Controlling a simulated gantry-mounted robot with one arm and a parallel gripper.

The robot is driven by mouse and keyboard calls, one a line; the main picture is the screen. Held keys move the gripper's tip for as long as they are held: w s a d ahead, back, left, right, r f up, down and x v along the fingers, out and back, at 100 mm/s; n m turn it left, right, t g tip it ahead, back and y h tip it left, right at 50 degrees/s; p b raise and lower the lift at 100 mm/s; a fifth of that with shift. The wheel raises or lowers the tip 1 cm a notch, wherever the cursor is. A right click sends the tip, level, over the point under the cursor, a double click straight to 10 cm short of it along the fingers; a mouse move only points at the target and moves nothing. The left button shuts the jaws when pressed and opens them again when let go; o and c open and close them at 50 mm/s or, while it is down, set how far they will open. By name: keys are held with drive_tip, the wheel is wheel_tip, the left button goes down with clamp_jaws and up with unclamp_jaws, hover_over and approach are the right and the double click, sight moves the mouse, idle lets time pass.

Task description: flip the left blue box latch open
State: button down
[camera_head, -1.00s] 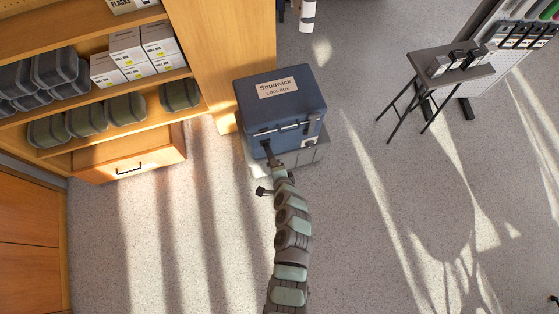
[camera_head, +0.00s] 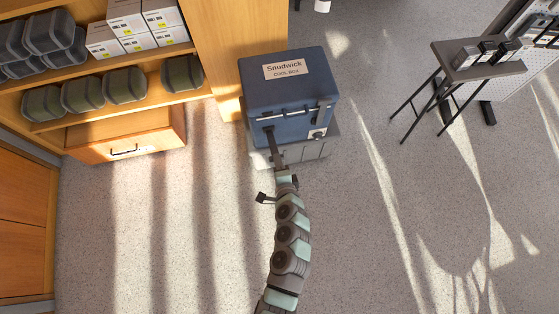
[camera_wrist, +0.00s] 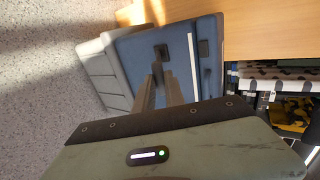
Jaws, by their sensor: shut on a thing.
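The blue cool box (camera_head: 288,95) stands closed with its labelled lid upward. A handle bar (camera_head: 296,116) runs along its front. My gripper (camera_head: 269,131) reaches the left part of the front, where it covers most of the left latch. In the wrist view, the box's blue front (camera_wrist: 137,62) is sideways, with the handle bar (camera_wrist: 193,65) as a pale strip. My gripper's two fingers (camera_wrist: 158,76) are close together and shut at a dark latch piece (camera_wrist: 161,50). Another dark fitting (camera_wrist: 204,49) is beyond the bar. The exact contact is hard to make out.
The box sits on a low grey base (camera_head: 310,148). A wooden shelf unit (camera_head: 228,50) with containers and cartons is close on the left. A small folding table (camera_head: 478,62) stands at right. The speckled floor between is clear.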

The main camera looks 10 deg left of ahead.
drive_tip(key=shift+s+f, duration=0.15)
drive_tip(key=shift+f, duration=0.1)
drive_tip(key=c, duration=1.4)
unclamp_jaws()
drive_tip(key=shift+r, duration=0.1)
drive_tip(key=p+v, duration=0.2)
drive_tip(key=v, duration=0.8)
drive_tip(key=shift+s+r, duration=0.2)
drive_tip(key=shift+s, duration=0.05)
drive_tip(key=shift+w+d, duration=0.1)
drive_tip(key=shift+d, duration=0.05)
